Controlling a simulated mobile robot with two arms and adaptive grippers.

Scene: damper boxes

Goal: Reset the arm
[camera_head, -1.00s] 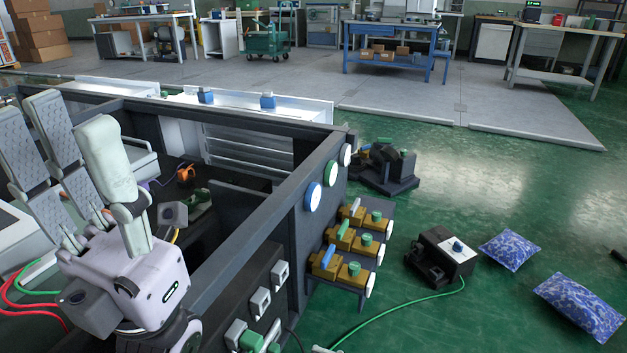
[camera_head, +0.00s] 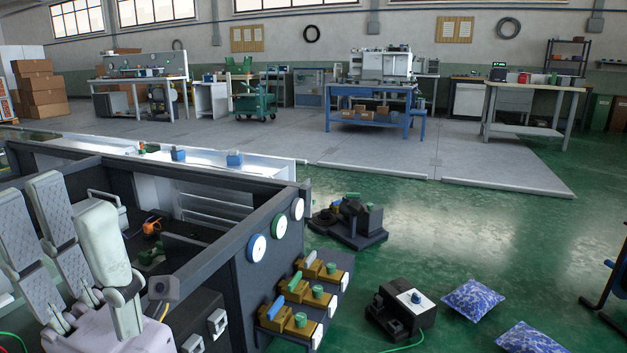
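My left gripper (camera_head: 70,203) is at the lower left. Its pale, ridged finger pads point up and stand apart, with nothing seen between them. Its pinkish-white body is cut off by the bottom edge. It appears in front of a large dark open-topped frame (camera_head: 232,222); I cannot tell whether they touch. My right gripper is not in view. Blue, green and white round discs sit on the frame's end. Beside it, a dark stand holds several tan blocks (camera_head: 309,269) with blue and green tops.
A black device with a white top (camera_head: 414,298) and blue patterned cushions (camera_head: 472,299) lie on the green floor. A dark fixture (camera_head: 350,222) stands behind the frame. A blue workbench (camera_head: 372,105) is farther back. The floor at right centre is mostly clear.

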